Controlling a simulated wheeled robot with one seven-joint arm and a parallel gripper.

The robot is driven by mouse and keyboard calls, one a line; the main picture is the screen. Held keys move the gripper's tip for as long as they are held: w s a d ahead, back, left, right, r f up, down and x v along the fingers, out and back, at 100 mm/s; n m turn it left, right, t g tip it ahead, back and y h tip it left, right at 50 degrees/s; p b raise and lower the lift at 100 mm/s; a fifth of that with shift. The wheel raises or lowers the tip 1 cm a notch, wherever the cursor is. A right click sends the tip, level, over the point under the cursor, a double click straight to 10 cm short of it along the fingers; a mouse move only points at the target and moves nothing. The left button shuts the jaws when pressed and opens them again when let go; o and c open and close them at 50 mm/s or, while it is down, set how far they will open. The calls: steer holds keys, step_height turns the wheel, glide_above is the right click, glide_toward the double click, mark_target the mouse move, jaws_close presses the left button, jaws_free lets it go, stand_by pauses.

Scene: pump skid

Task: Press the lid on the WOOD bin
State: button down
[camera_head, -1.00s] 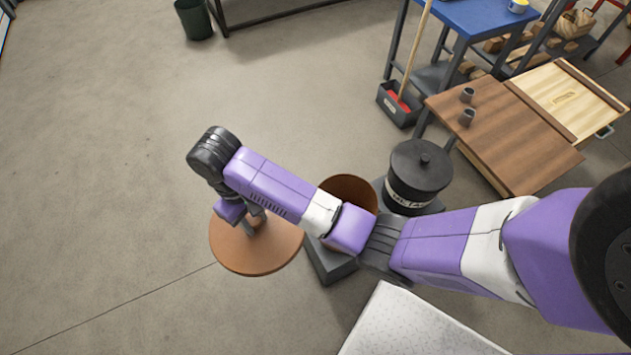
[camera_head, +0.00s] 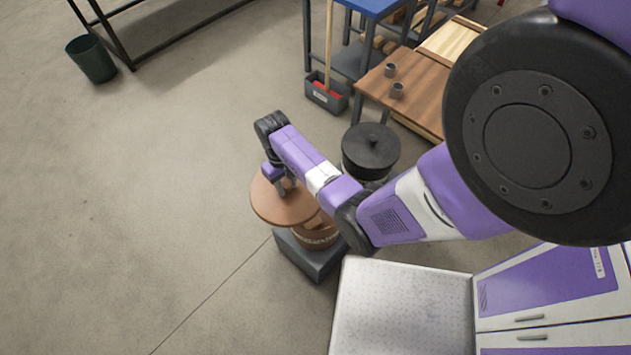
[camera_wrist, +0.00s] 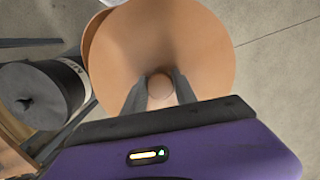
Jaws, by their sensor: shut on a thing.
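The round brown lid (camera_head: 268,208) is in the head view, left of centre. My gripper (camera_head: 284,188) is over it and shut on its knob, which shows between the fingers in the wrist view (camera_wrist: 159,90). The brown wood bin (camera_head: 318,238) stands below and to the right, partly hidden by the lid and my arm; the lettering on its band is too small to read. In the wrist view the lid (camera_wrist: 195,40) covers most of the bin, whose edge (camera_wrist: 97,38) shows past the lid's left side. The lid is off-centre from the bin; I cannot tell the gap.
The wood bin stands on a dark grey base (camera_head: 308,262). A black lidded bin (camera_head: 370,160) stands close behind it, also in the wrist view (camera_wrist: 38,98). A wooden table (camera_head: 425,92) and a grey box (camera_head: 327,95) are further back.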

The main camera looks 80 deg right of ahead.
steer(key=shift+m, duration=0.9)
steer(key=s+d+f, duration=0.1)
steer(key=s, duration=0.1)
steer(key=s+d+f, duration=0.1)
steer(key=s, duration=0.2)
steer(key=s+d+f, duration=0.1)
steer(key=s, duration=0.1)
steer(key=shift+s+d+p, duration=0.3)
steer(key=shift+s+p, duration=0.1)
steer(key=shift+s+d+f, duration=0.15)
steer(key=shift+s+f, duration=0.2)
step_height(320, 180, down, 6)
steer(key=b, duration=0.6)
steer(key=shift+p, duration=0.35)
steer(key=shift+f, duration=0.25)
stand_by(0.7)
steer(key=shift+c, duration=2.1)
jaws_free()
